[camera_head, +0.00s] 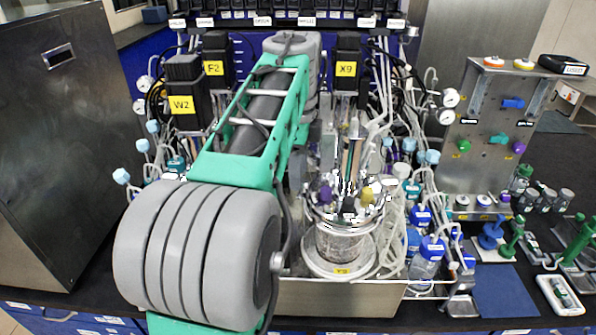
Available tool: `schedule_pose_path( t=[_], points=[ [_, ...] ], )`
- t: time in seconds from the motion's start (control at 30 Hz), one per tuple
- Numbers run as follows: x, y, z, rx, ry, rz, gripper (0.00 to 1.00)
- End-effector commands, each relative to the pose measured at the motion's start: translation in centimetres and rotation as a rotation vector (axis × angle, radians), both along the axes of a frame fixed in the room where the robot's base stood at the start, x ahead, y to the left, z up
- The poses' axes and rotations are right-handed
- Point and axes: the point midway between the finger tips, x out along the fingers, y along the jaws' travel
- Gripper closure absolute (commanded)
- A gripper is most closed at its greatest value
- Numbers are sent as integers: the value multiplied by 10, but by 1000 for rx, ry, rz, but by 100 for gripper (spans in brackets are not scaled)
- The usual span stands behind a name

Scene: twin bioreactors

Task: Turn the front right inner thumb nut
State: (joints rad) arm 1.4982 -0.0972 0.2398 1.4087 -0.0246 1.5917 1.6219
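The glass vessel (345,243) of the right bioreactor stands upright near the middle, with a shiny metal lid (345,214) crowded with fittings. A purple cap (326,195) and an olive-yellow cap (367,196) sit on the lid's front side. The thumb nuts are too small and cluttered to tell apart, so I cannot single out the front right inner one. My green and grey arm (250,140) rises across the left and centre, in front of the left bioreactor. My gripper cannot be made out; I cannot see it touching anything.
Black motor blocks marked W2 (184,93) and X9 (346,66) stand above. Tubes and blue-capped bottles (428,258) crowd the vessel's right side. A metal panel (486,130) with coloured knobs stands at right. A blue mat (505,290) lies bare at lower right.

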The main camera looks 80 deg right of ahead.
Motion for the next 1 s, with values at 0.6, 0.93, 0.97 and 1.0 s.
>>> schedule_pose_path(
  t=[0.6, 0.93, 0.97, 1.0],
  points=[
    [0, 0, -8, -2, -1, 0, 83],
    [0, 0, -8, -2, -1, 0, 100],
    [0, 0, -8, -2, -1, 0, 100],
    [0, 0, -8, -2, -1, 0, 100]
  ],
)
